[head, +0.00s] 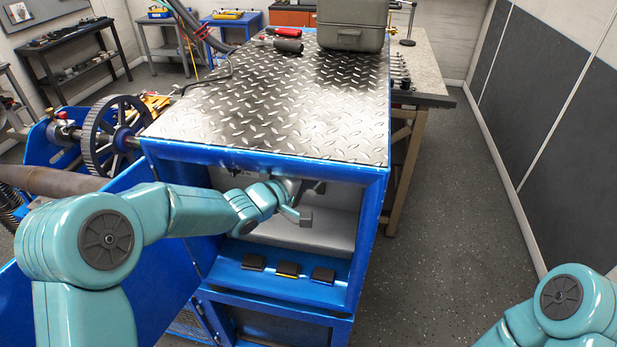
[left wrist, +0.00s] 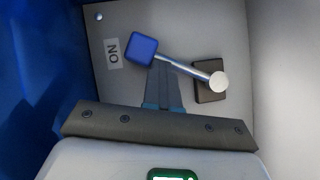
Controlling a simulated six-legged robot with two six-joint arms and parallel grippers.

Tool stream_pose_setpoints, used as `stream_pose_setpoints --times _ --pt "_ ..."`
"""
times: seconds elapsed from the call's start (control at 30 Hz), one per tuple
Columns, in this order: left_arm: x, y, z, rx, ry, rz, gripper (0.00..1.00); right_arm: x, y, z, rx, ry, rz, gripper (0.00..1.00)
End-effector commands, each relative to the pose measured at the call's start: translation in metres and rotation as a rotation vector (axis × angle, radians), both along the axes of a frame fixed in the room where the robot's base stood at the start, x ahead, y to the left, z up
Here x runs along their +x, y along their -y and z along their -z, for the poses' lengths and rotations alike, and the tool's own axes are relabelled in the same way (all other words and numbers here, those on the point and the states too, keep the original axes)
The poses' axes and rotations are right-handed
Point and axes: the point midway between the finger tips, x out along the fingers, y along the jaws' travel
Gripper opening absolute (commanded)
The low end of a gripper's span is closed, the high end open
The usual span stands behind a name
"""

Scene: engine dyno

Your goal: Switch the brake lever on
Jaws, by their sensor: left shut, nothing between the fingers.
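The brake lever (left wrist: 184,69) shows in the left wrist view as a silver rod with a blue cube-shaped knob at its left end and a round pale end over a dark block (left wrist: 209,92) at right. An ON label (left wrist: 113,53), turned on its side, is left of the knob. My left gripper (left wrist: 162,72) is shut and empty, its fingertips at the rod close to the knob; I cannot tell whether they touch. In the head view my left gripper (head: 298,213) is inside the blue cabinet's (head: 267,162) open front, and I cannot make out the lever there. My right gripper is out of view.
The cabinet's blue walls and frame surround the left gripper closely. Several dark pedals or pads (head: 288,269) sit on its lower ledge. A tread-plate top (head: 270,105) carries a grey-green case (head: 352,25). A toothed wheel (head: 108,135) stands at left. The floor at right is clear.

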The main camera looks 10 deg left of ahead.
Motion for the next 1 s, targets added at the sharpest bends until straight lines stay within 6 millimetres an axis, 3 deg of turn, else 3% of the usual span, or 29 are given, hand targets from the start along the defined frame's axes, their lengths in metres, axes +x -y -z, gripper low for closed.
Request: stream_pose_setpoints --times 0.03,0.17,0.7,1.0 --pt "0.000 0.000 -0.010 -0.007 0.021 0.001 0.00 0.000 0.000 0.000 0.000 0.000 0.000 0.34" --pt "-0.012 -0.010 -0.011 -0.007 0.021 0.000 0.00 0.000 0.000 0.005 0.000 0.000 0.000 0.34" --pt "-0.113 -0.080 -0.025 -0.002 0.005 -0.003 0.00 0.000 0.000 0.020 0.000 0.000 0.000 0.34" --pt "-0.132 -0.092 -0.027 -0.002 0.001 0.001 0.00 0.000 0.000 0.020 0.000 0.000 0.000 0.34"
